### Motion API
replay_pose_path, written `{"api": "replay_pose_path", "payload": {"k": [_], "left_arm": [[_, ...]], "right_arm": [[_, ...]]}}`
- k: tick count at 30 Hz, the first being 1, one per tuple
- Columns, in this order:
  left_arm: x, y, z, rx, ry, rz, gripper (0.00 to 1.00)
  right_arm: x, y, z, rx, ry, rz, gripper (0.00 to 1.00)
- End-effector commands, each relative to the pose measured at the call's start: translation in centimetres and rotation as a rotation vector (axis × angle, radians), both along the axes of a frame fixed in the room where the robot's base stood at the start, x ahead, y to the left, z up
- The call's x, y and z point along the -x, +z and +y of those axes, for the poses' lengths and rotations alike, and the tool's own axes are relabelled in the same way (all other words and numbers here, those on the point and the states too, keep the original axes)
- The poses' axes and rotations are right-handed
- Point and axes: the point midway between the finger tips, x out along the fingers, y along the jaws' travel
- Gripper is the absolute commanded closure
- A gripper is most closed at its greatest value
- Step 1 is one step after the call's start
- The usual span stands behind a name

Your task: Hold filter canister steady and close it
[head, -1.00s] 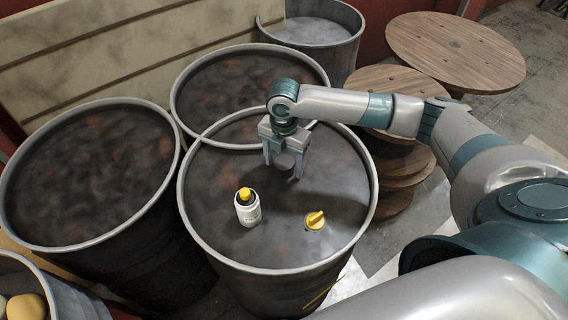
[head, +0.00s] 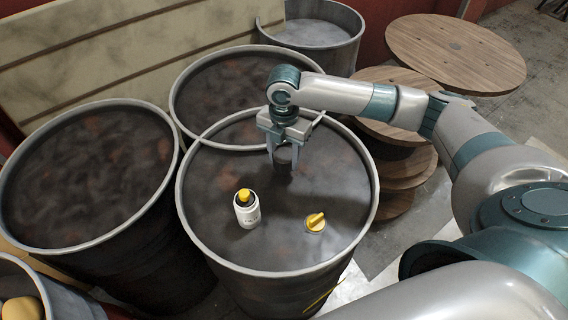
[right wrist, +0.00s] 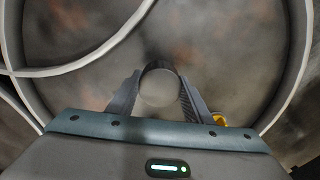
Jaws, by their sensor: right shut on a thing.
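A white canister (head: 247,211) with a dark neck and a yellow top stands upright on the near drum's top. A yellow cap with a raised grip bar (head: 315,222) lies to its right on the same drum. My right gripper (head: 283,158) is shut on a dark, short cylindrical piece (head: 284,152), just behind the canister and above the drum's top. In the right wrist view, the piece (right wrist: 160,85) shows as a round grey disc between the fingers. The yellow cap shows partly beside the right finger (right wrist: 219,119). My left gripper is not in view.
The near drum (head: 262,271) has a raised metal rim. Other drums stand at the left (head: 14,160) and behind (head: 177,82). Wooden spools (head: 455,50) are at the back right. The drum top around the canister is mostly clear.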

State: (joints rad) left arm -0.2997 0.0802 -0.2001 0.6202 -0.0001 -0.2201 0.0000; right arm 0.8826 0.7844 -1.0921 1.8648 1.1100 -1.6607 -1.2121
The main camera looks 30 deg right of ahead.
Motion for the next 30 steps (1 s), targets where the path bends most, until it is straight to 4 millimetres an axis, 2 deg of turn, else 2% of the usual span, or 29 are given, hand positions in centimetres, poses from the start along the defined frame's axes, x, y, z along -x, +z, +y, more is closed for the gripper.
{"api": "replay_pose_path", "payload": {"k": [1, 12, 18, 24, 30], "left_arm": [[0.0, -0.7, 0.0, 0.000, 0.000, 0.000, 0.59], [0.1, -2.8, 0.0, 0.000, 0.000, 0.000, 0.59], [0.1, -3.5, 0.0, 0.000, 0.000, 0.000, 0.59], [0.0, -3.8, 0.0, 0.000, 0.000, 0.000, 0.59], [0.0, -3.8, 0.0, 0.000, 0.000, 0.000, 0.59]], "right_arm": [[-0.1, 0.7, 0.0, -0.001, 0.003, -0.004, 0.75], [4.0, 4.7, -5.8, 0.002, -0.001, -0.002, 0.75], [5.7, 6.5, -8.2, 0.001, -0.001, -0.002, 0.75], [6.6, 7.5, -9.3, -0.001, 0.001, -0.001, 0.75], [6.8, 7.8, -9.5, 0.000, 0.002, 0.000, 0.75]]}}
